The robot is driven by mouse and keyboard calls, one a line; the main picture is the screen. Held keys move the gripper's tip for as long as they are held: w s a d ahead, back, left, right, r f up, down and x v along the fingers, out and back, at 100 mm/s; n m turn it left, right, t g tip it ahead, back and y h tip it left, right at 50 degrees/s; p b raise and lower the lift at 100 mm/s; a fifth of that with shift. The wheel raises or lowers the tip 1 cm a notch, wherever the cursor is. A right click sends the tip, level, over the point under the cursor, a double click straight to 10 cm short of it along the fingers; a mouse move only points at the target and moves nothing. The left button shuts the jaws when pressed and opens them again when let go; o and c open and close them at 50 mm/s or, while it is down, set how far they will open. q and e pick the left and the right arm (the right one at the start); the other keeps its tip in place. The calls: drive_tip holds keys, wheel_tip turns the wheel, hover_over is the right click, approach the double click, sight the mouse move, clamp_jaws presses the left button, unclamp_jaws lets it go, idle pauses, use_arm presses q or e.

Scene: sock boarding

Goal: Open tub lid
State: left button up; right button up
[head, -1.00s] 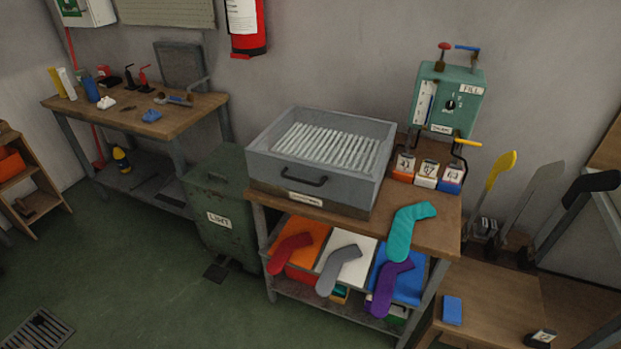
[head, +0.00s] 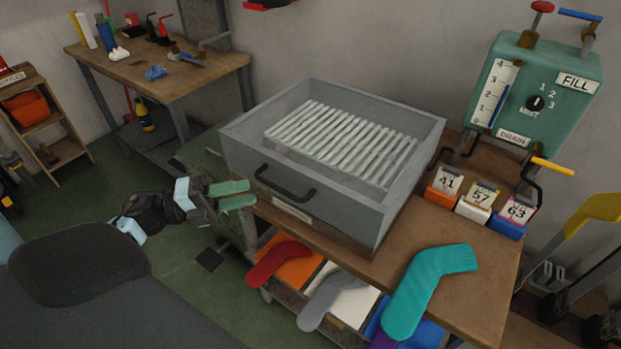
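The grey tub (head: 325,218) stands on the wooden bench, with white slats (head: 345,143) showing inside its rim. A dark bar handle (head: 285,184) is on its front face, above a small label. I cannot tell whether a clear lid covers the top. My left gripper (head: 250,194) is to the left of the tub's front left corner, its two green fingers pointing right toward the tub. The fingers are apart with nothing between them, and the handle is beyond their tips. My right gripper is out of view.
A teal sock (head: 428,288) lies at the bench's front right. Three numbered boxes (head: 485,207) and a green fill/drain box (head: 545,88) stand right of the tub. Red (head: 278,262) and grey (head: 328,295) socks lie on bins below. Floor is open at left.

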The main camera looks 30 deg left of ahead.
sight(276, 185)
use_arm(q)
drive_tip(key=p+x, duration=0.1)
drive_tip(key=x, duration=0.6)
drive_tip(key=shift+d+r+p, duration=0.2)
drive_tip(key=shift+d+p, duration=0.1)
drive_tip(key=shift+p, duration=0.05)
clamp_jaws()
